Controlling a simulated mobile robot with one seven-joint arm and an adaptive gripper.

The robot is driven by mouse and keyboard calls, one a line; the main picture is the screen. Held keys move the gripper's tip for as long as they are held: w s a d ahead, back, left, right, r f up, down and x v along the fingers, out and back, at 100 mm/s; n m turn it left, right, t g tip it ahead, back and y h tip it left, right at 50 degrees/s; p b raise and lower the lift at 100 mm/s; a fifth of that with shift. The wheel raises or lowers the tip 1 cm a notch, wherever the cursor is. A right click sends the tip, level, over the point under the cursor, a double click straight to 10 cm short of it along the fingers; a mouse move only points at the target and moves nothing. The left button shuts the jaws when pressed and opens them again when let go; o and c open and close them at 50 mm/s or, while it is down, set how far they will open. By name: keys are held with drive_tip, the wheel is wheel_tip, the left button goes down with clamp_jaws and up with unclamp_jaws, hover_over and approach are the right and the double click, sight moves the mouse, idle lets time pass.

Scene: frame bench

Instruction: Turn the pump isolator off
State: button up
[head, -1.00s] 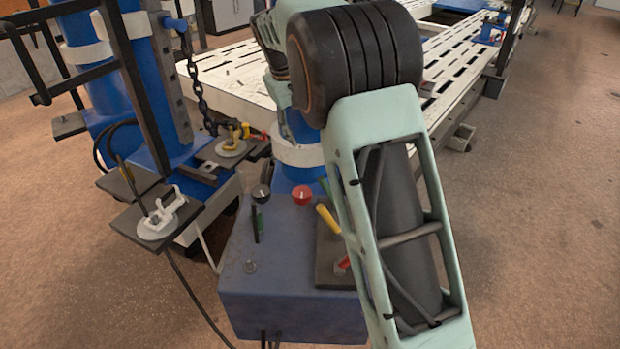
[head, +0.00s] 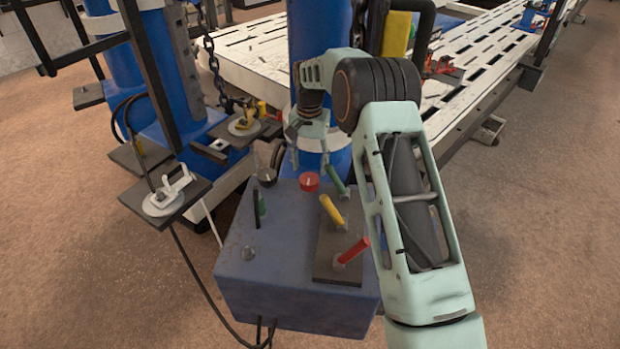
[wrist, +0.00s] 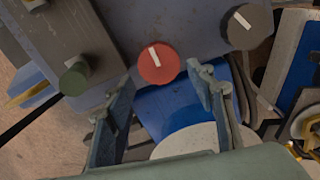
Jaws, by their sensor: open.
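A red round knob with a white pointer line (head: 309,182) sits on the blue pump box (head: 285,250), near its back edge. A black round knob with a white line (head: 267,176) sits to its left. No label is readable, so I cannot tell from sight which is the isolator. My gripper (head: 309,158) is open and empty, pointing down just above and behind the red knob. In the wrist view the red knob (wrist: 159,64) shows beyond and between my fingertips (wrist: 163,80), not held. The black knob (wrist: 249,27) is to the right there.
Green, yellow (head: 331,210) and red (head: 353,250) levers stand on a dark plate on the box's right. A thin black lever (head: 256,210) stands at its left. A blue column rises behind. A clamp (head: 167,192) sits on a side plate at left.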

sight(309, 177)
wheel_tip(309, 177, down, 5)
drive_tip(key=shift+f+b, duration=0.1)
drive_tip(key=shift+b, duration=0.25)
drive_tip(key=c, duration=0.9)
